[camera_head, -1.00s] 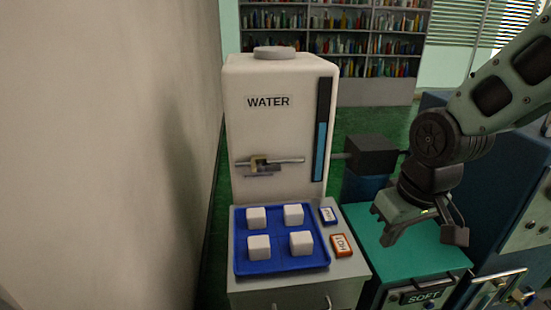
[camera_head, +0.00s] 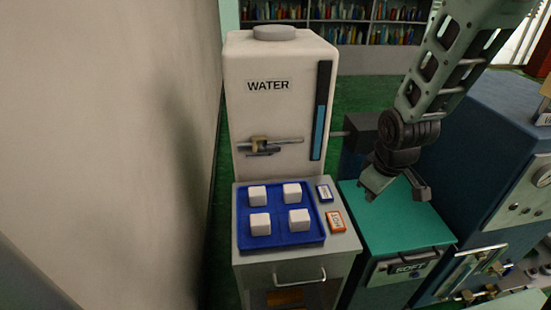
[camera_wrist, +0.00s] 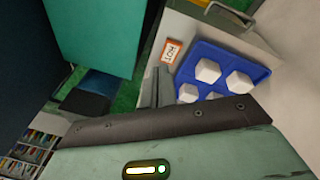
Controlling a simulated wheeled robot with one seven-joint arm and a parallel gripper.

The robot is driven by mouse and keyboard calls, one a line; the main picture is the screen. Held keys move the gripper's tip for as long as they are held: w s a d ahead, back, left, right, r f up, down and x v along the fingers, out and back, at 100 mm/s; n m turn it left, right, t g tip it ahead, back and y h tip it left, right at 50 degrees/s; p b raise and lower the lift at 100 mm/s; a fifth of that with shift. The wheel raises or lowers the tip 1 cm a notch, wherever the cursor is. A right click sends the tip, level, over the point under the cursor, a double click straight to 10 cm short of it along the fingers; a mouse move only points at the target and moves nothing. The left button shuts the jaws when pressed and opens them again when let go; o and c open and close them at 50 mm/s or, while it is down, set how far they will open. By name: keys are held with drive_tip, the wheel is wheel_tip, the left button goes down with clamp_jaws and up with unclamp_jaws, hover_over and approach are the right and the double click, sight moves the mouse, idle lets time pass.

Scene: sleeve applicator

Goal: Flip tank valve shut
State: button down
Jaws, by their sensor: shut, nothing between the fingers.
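The white water tank (camera_head: 250,110) stands upright on a grey cabinet at the left. Its valve (camera_head: 259,146) is a small brass body on the tank's lower front, with a long grey bar lying roughly level through it. My gripper (camera_head: 394,196) is shut and empty. It hangs above the teal-topped cabinet, to the right of the tank and well apart from the valve. In the wrist view, the gripper's dark edge and green body fill the bottom, and the valve is not visible.
A dark box (camera_head: 362,133) is between tank and arm. A wall (camera_head: 110,140) closes the left.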

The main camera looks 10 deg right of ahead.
drive_tip(key=w+a+f+n+t+h, duration=0.1)
drive_tip(key=w+f+n, duration=0.2)
drive_tip(key=n, duration=0.2)
drive_tip(key=w+a+f+n+t+h, duration=0.1)
drive_tip(key=w+f+n+t, duration=0.1)
drive_tip(key=w+f+n, duration=0.2)
drive_tip(key=w+a+f+n+t+h, duration=0.1)
drive_tip(key=w+a+f+n, duration=0.1)
drive_tip(key=w+f+n, duration=0.2)
drive_tip(key=shift+n+t+h, duration=0.4)
drive_tip(key=shift+n, duration=0.5)
drive_tip(key=w+a+n+t, duration=0.1)
drive_tip(key=a+n, duration=0.1)
drive_tip(key=w+a+n+t, duration=0.1)
drive_tip(key=w+a+n, duration=0.1)
drive_tip(key=n, duration=0.1)
drive_tip(key=w+a+n+t+y, duration=0.1)
drive_tip(key=a+n, duration=0.1)
drive_tip(key=shift+w+r+t, duration=0.2)
drive_tip(key=shift+w+t, duration=0.05)
drive_tip(key=shift+t, duration=0.05)
drive_tip(key=w+a+r+n+t+y, duration=0.1)
drive_tip(key=w+a+n+t+y, duration=0.1)
drive_tip(key=a+n, duration=0.6)
drive_tip(key=shift+a+r+t+y, duration=0.3)
drive_tip(key=shift+r+t+y, duration=0.1)
drive_tip(key=shift+t+y, duration=0.1)
